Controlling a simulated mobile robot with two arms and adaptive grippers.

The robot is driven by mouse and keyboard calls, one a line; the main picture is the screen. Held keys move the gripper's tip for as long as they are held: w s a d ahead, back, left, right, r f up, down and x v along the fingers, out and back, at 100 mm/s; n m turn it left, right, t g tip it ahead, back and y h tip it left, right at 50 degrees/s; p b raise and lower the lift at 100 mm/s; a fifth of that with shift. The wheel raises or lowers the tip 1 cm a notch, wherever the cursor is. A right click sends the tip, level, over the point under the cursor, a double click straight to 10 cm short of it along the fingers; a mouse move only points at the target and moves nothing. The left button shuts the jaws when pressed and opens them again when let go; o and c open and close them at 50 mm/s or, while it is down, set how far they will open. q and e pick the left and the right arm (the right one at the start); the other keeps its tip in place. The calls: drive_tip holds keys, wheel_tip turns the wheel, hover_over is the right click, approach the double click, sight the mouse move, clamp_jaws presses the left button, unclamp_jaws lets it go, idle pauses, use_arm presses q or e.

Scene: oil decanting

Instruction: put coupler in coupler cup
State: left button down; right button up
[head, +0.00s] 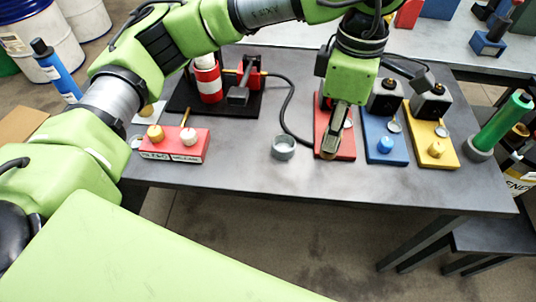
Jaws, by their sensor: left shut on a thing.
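My left gripper (331,145) points down over the front of the red plate, right of the cup. It is shut on the coupler (328,155), a small brass-coloured piece at its fingertips, mostly hidden by the fingers. A black hose (288,105) runs from the pump area and curves to the gripper. The coupler cup (283,148), a small grey round cup, stands upright on the table left of the gripper. The coupler is apart from the cup. My right gripper is not in view.
A red block with brass fittings (173,145) stands at left. A black tray (180,103) holds a red-and-white cylinder. Blue (384,146) and yellow (434,152) plates stand to the right. A green bottle (503,122) stands at the right edge. Bare table lies around the cup.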

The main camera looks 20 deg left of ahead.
use_arm(q)
drive_tip(key=shift+w+a+f, duration=0.25)
drive_tip(key=shift+a, duration=0.05)
drive_tip(key=w+a+f+p, duration=0.2)
drive_tip(key=a+f, duration=0.1)
drive_tip(key=f, duration=0.1)
drive_tip(key=w+a+f+p, duration=0.2)
drive_tip(key=a+f, duration=0.1)
drive_tip(key=a, duration=0.1)
drive_tip(key=w+a+f+p, duration=0.2)
drive_tip(key=w+a+f, duration=0.1)
drive_tip(key=f, duration=0.1)
drive_tip(key=shift+a+f+p, duration=0.3)
drive_tip(key=shift+a+f, duration=0.05)
drive_tip(key=shift+a, duration=0.05)
drive_tip(key=shift+w+f, duration=0.1)
drive_tip(key=shift+f, duration=0.6)
drive_tip(key=c, duration=2.2)
unclamp_jaws()
drive_tip(key=o, duration=0.4)
drive_tip(key=shift+o, duration=0.2)
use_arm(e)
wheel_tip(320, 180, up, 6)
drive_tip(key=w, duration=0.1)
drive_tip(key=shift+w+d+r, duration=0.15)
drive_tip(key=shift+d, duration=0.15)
